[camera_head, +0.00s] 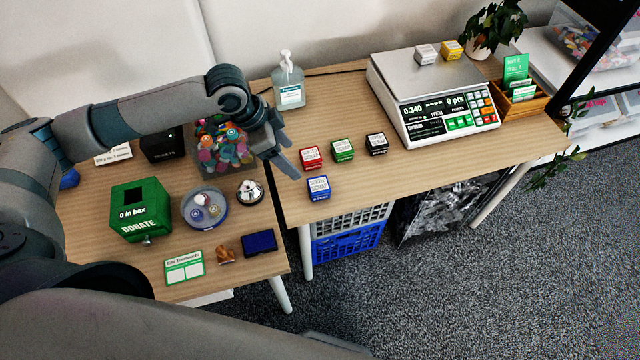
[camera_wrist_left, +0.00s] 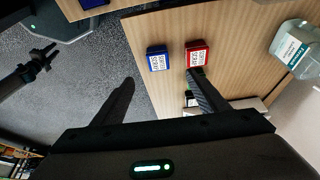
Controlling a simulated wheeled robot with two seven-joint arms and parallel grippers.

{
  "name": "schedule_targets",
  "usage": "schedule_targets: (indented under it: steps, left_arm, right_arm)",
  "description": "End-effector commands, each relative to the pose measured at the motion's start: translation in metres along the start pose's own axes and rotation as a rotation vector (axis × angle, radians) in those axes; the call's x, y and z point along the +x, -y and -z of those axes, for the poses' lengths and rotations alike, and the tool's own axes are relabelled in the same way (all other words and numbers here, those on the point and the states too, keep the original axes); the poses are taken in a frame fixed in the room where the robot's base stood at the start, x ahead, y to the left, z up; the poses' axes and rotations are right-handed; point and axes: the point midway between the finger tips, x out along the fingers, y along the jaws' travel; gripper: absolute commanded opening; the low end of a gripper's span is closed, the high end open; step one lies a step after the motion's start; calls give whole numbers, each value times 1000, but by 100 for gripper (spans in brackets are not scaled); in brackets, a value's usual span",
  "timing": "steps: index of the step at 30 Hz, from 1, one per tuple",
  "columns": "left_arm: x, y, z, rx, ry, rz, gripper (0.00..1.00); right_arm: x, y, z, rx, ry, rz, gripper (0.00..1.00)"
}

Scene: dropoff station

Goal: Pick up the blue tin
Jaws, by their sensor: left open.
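The blue tin (camera_head: 318,188) is a small box with a white label on top. It stands near the front edge of the right-hand table, in front of the red tin (camera_head: 311,158). My left gripper (camera_head: 284,152) is open and empty, above the table and left of the blue tin. In the left wrist view the blue tin (camera_wrist_left: 158,58) shows beyond the gap between my open fingers (camera_wrist_left: 160,88), apart from them. The red tin (camera_wrist_left: 197,54) is just beyond the right finger's tip. My right gripper (camera_wrist_left: 43,60) shows small and dark at the left; its jaws are unclear.
A green tin (camera_head: 342,150) and a black tin (camera_head: 376,143) stand right of the red one. A sanitizer bottle (camera_head: 288,82) and a scale (camera_head: 435,100) stand behind. The left table holds a green donation box (camera_head: 140,210), a round dish (camera_head: 205,208) and a bell (camera_head: 250,192).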

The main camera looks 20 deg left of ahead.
Motion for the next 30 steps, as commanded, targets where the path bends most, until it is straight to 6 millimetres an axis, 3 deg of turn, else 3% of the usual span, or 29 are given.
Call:
schedule_targets:
  steps: [8,14,30]
  left_arm:
    - [1,0,0,0,0,0,67]
    - [12,0,1,-1,0,-2,67]
    - [102,-1,2,-1,0,-2,67]
  right_arm:
    - [-1,8,-2,3,3,7,31]
    - [-6,7,-2,3,3,7,31]
    - [-34,-2,0,0,3,-1,31]
